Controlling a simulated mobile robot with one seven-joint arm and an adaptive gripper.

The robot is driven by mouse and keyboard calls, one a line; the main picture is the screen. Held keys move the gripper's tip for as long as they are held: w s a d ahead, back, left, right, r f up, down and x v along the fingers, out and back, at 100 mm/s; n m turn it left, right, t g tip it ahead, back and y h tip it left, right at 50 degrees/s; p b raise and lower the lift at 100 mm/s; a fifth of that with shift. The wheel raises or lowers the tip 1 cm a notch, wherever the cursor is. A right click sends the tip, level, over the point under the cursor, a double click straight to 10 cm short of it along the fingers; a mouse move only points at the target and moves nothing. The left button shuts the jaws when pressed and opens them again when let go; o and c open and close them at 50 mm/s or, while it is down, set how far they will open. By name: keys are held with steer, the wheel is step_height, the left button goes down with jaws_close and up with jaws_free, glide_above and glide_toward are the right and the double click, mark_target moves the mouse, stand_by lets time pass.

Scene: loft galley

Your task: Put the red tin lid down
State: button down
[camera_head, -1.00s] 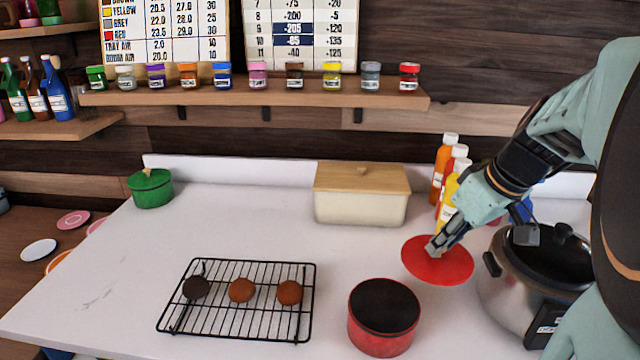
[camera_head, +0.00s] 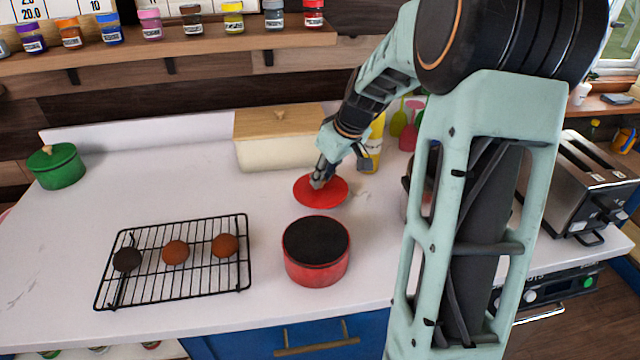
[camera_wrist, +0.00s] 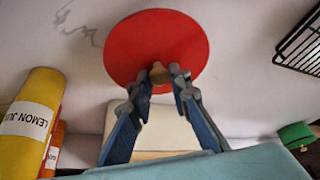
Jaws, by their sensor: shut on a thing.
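The red tin lid (camera_head: 334,193) is a flat red disc just above or on the white counter, behind the red tin; I cannot tell whether it touches the counter. My gripper (camera_head: 318,181) is shut on the lid's small knob.
A black wire rack (camera_head: 190,285) with three round cookies lies left of the tin. A cream box with a wooden lid (camera_head: 262,150) stands behind the lid. A yellow bottle (camera_wrist: 30,115) stands close by. A green pot (camera_head: 57,166) is far left. Counter left of the lid is clear.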

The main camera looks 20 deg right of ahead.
mark_target(324, 181)
steer(key=shift+w+f, duration=0.2)
steer(key=shift+f, duration=1.5)
steer(key=shift+f, duration=0.15)
steer(key=c, duration=1.8)
jaws_free()
steer(key=shift+r, duration=0.2)
steer(key=v, duration=1.2)
